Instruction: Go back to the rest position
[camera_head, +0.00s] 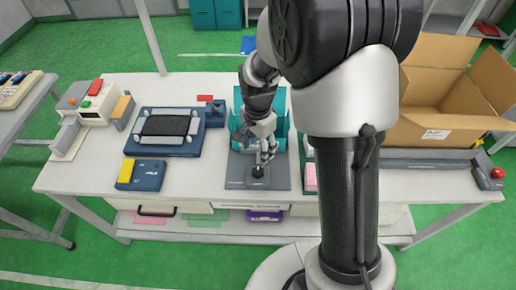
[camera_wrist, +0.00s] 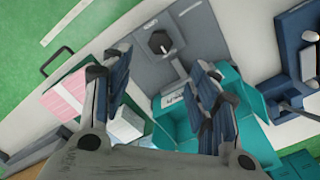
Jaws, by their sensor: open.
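My gripper (camera_head: 268,152) is above the grey plate (camera_head: 236,178) near the middle of the workbench. In the wrist view my gripper (camera_wrist: 157,78) is open, with its two fingers wide apart and nothing between them. A black knob-like piece (camera_head: 258,171) stands on the plate just below the fingers; it also shows in the wrist view (camera_wrist: 159,42), apart from them. A teal open holder (camera_head: 238,103) stands behind the plate, partly hidden by my arm.
A cardboard box (camera_head: 436,132) stands open at the right. A dark-framed fixture (camera_head: 164,145) and a blue and yellow block (camera_head: 141,174) sit left of the plate. A pink stack (camera_head: 310,177) is close to its right. A red button (camera_head: 497,173) is at the right end.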

